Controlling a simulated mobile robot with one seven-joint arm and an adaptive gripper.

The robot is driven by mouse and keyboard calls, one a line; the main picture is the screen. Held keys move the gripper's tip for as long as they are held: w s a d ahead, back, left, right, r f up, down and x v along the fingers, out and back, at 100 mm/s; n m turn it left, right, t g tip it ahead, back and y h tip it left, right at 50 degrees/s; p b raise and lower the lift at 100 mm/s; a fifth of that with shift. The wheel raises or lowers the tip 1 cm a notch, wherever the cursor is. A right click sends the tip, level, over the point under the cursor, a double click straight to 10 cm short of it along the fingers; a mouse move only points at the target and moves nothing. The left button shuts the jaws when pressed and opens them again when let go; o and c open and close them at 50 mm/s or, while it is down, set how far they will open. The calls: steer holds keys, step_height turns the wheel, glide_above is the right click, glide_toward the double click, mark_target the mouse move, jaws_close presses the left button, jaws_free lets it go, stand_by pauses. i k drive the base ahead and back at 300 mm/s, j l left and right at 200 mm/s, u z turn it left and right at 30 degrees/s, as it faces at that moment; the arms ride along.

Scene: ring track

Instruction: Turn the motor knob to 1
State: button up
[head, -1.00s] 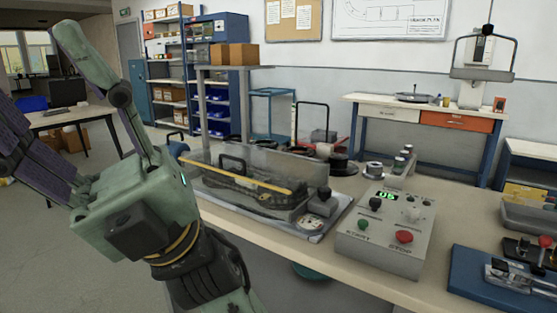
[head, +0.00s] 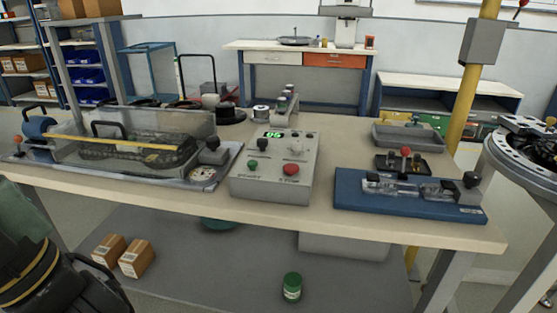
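A grey control box (head: 272,190) stands on the workbench in the middle of the head view. It has a lit green display (head: 274,134), a black knob (head: 262,144), a light knob (head: 296,147), a green button labelled START (head: 252,164) and a red STOP button (head: 291,169). Which knob is the motor knob, and its setting, is too small to read. Part of my arm shows at the lower left, apart from the box. My gripper is not in view.
Left of the box is a clear-covered ring track unit (head: 140,145). Right of it is a blue fixture (head: 410,195) with clamps, and a grey tray (head: 408,137) behind. A yellow post (head: 470,90) rises at the right. The bench front edge beside the box is clear.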

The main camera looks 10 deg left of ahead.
mark_target(297, 147)
steer(key=i+j, duration=0.25)
steer(key=i, duration=0.2)
steer(key=i+j, duration=0.2)
steer(key=i, duration=0.25)
steer(key=z, duration=0.05)
